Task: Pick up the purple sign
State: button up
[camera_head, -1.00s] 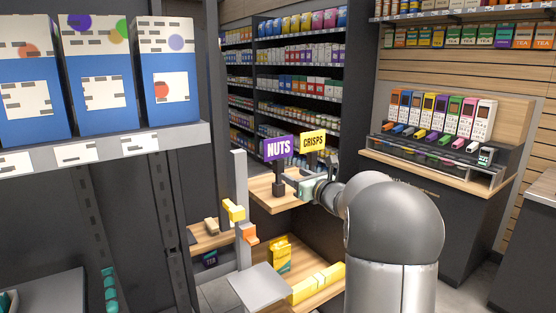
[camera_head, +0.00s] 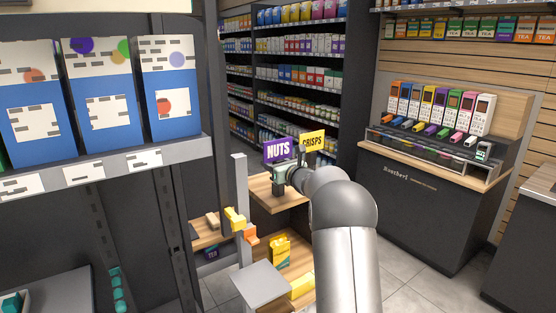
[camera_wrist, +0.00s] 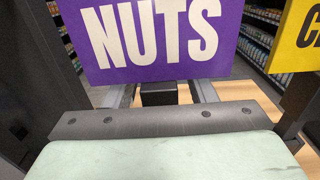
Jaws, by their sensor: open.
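The purple sign (camera_head: 278,150) with white "NUTS" lettering stands upright on the wooden stand in the head view. It fills the upper middle of the wrist view (camera_wrist: 155,35), with its dark post (camera_wrist: 158,93) below the panel. My gripper (camera_head: 283,180) is at the sign's lower part, just below the panel. In the wrist view the gripper's fingers (camera_wrist: 165,95) are open, one on each side of the post. I cannot tell whether either finger touches it. The sign's base is hidden behind my gripper.
A yellow "CRISPS" sign (camera_head: 312,142) stands close to the right of the purple sign. The wooden shelf (camera_head: 262,190) lies under them. A grey post (camera_head: 240,200) with yellow and orange parts stands to the left. Blue boxes (camera_head: 105,100) fill the near left shelf.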

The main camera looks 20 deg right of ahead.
jog(key=c, duration=1.1)
notch_tip(320, 180, up, 10)
jog(key=shift+f+b, duration=0.15)
jog(key=shift+b, duration=0.4)
